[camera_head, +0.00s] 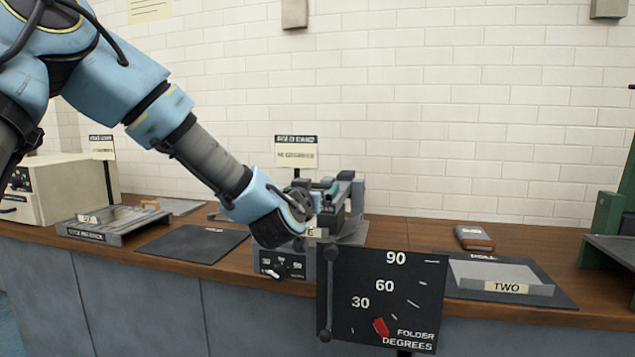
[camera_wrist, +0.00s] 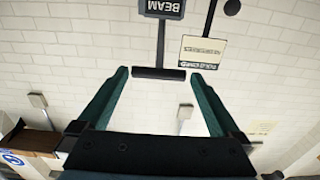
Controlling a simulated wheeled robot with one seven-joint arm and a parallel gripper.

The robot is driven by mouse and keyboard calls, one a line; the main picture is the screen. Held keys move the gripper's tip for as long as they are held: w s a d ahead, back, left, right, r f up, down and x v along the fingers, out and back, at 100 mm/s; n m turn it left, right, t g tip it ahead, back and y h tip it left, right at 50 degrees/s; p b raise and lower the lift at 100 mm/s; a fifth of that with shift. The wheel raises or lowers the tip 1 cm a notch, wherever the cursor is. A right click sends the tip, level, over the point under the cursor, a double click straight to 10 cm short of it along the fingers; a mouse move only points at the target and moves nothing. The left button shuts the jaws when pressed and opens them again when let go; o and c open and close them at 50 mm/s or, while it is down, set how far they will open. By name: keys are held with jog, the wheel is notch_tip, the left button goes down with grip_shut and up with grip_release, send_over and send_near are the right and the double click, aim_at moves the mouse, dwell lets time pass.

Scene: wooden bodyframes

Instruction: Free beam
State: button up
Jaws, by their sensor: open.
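My gripper (camera_wrist: 159,75) is open, with its two green fingers spread apart in the wrist view. A black T-shaped handle with a crossbar (camera_wrist: 160,73) shows between the fingertips; I cannot tell its depth, and nothing is gripped. A dark tag reading BEAM (camera_wrist: 162,8) sits at its stem, upside down in this view. In the head view my gripper (camera_head: 322,194) reaches the grey folding machine (camera_head: 354,226) on the bench, and the fingers are partly hidden by the wrist. The FOLDER DEGREES dial (camera_head: 400,275) has a red pointer (camera_head: 381,327) below the 30 mark.
A small knob panel (camera_head: 283,264) is on the machine's front. A dark mat (camera_head: 193,244) and a grey tray (camera_head: 112,223) lie left. A grey plate marked TWO (camera_head: 498,272) and a brown-and-grey block (camera_head: 474,238) are right. A green machine (camera_head: 608,215) stands far right.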

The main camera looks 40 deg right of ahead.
jog(key=p+x, duration=0.1)
jog(key=x, duration=0.5)
jog(key=shift+s, duration=0.1)
jog(key=shift+c, duration=0.2)
grip_shut()
dwell(0.5)
